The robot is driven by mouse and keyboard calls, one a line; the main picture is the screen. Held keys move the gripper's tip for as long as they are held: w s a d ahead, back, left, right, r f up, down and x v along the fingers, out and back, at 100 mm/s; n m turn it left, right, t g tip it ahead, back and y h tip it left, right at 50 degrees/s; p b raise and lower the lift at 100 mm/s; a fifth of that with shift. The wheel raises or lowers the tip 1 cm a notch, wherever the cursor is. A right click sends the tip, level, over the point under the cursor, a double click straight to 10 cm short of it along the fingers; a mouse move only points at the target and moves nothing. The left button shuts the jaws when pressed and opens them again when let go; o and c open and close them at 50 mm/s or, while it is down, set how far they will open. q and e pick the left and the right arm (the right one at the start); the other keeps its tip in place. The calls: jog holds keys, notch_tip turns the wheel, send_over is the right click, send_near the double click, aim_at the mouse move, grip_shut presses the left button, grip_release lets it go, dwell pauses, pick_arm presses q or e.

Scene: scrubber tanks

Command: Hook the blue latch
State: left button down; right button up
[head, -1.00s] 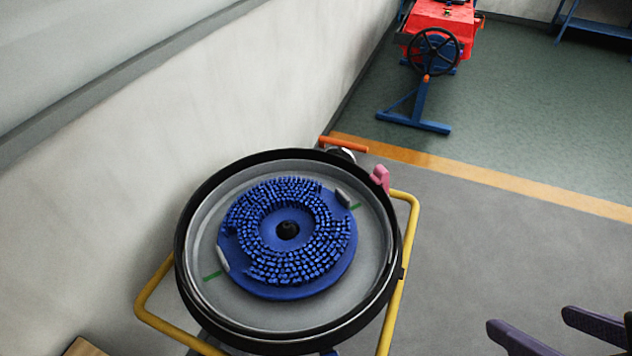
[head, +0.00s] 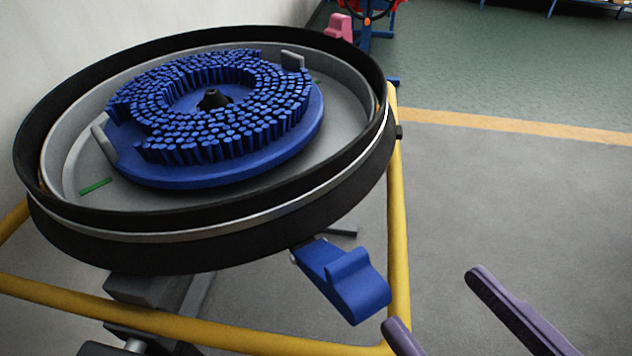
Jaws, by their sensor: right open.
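The blue latch (head: 345,280) hangs from the underside of the black tank rim at the front right, sticking out and down beside the yellow frame post. My right gripper (head: 432,296) comes in from the bottom right. Its two purple-grey fingers are wide apart with nothing between them. It is to the right of the latch and a little lower in the picture, apart from it. Whether the latch is engaged with anything cannot be told. My left gripper is not in view.
The round tank (head: 210,225) holds a blue bristle brush disc (head: 215,160). Yellow frame tubes (head: 399,215) run beside and below the tank. Open grey floor (head: 510,200) lies to the right.

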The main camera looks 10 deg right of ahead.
aim_at(352, 279)
pick_arm(q)
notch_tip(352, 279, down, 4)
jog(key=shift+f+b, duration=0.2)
jog(key=shift+b, duration=0.9)
pick_arm(e)
jog(key=shift+n+y, duration=0.3)
jog(key=shift+y, duration=0.4)
jog(key=f, duration=0.1)
jog(key=s+a+f, duration=0.1)
jog(key=f, duration=0.1)
jog(key=shift+s+a+f, duration=0.3)
jog(key=shift+f, duration=0.05)
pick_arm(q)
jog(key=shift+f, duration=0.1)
pick_arm(e)
jog(key=shift+w+a+r, duration=0.1)
jog(key=shift+w+a, duration=0.05)
jog(key=shift+a, duration=0.2)
jog(key=x, duration=0.9)
jog(key=shift+w+r, duration=0.15)
jog(key=shift+r, duration=0.15)
jog(key=shift+c, duration=0.2)
grip_shut()
